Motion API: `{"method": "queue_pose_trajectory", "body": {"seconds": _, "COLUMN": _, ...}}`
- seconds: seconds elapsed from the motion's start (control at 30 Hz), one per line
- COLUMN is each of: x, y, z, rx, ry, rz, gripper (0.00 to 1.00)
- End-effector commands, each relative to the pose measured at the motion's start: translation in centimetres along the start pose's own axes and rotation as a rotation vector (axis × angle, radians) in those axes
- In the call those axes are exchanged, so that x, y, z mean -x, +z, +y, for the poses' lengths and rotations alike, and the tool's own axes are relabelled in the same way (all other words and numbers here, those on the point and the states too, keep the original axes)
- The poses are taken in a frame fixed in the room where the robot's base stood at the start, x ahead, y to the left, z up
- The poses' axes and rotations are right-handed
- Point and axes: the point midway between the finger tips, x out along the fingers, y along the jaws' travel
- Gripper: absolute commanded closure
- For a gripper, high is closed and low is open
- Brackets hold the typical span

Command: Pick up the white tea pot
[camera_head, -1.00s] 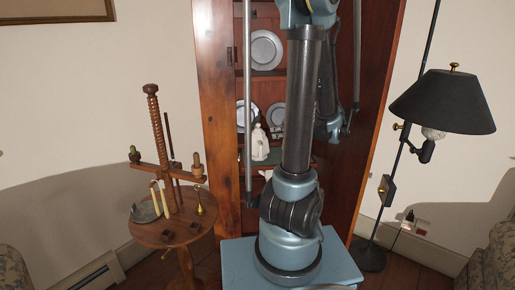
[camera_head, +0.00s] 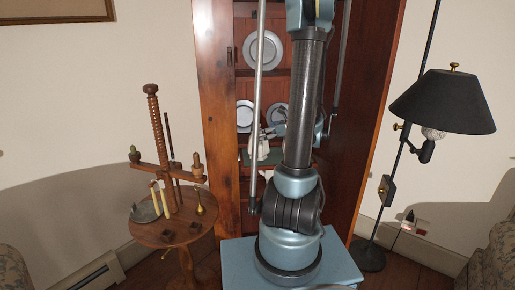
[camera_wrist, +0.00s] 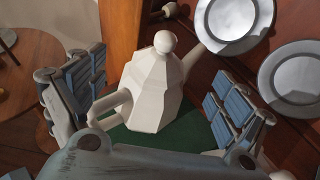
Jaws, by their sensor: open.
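The white tea pot (camera_wrist: 152,88) is faceted, with a round lid knob, and stands upright on a green shelf surface (camera_wrist: 150,140) in the wrist view. Its handle is at lower left and its spout points to the upper right. My gripper (camera_wrist: 158,98) is open, with one blue-padded finger left of the tea pot and the other right of it, apart from its body. In the head view the tea pot (camera_head: 262,148) shows on a cabinet shelf, partly covered by my gripper (camera_head: 268,133).
Pewter plates (camera_head: 263,50) lean at the back of the wooden cabinet (camera_head: 218,130); two plates (camera_wrist: 232,22) show close to the spout. A round wooden table (camera_head: 165,230) with a candle stand is at left. A black-shaded lamp (camera_head: 443,102) stands at right.

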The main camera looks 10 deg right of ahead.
Motion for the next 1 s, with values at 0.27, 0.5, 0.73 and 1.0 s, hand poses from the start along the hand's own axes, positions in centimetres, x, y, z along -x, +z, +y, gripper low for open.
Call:
{"method": "queue_pose_trajectory", "body": {"seconds": 0.27, "x": -3.3, "y": -0.1, "z": 0.4, "rx": 0.002, "ry": 0.003, "rz": 0.0, "gripper": 0.07}}
{"method": "queue_pose_trajectory", "body": {"seconds": 0.5, "x": -4.7, "y": -0.1, "z": 0.3, "rx": 0.0, "ry": 0.001, "rz": -0.001, "gripper": 0.07}}
{"method": "queue_pose_trajectory", "body": {"seconds": 0.73, "x": -4.7, "y": -0.1, "z": 0.3, "rx": 0.0, "ry": 0.0, "rz": 0.0, "gripper": 0.1}}
{"method": "queue_pose_trajectory", "body": {"seconds": 1.0, "x": -4.7, "y": -0.1, "z": 0.3, "rx": 0.0, "ry": 0.001, "rz": 0.0, "gripper": 0.71}}
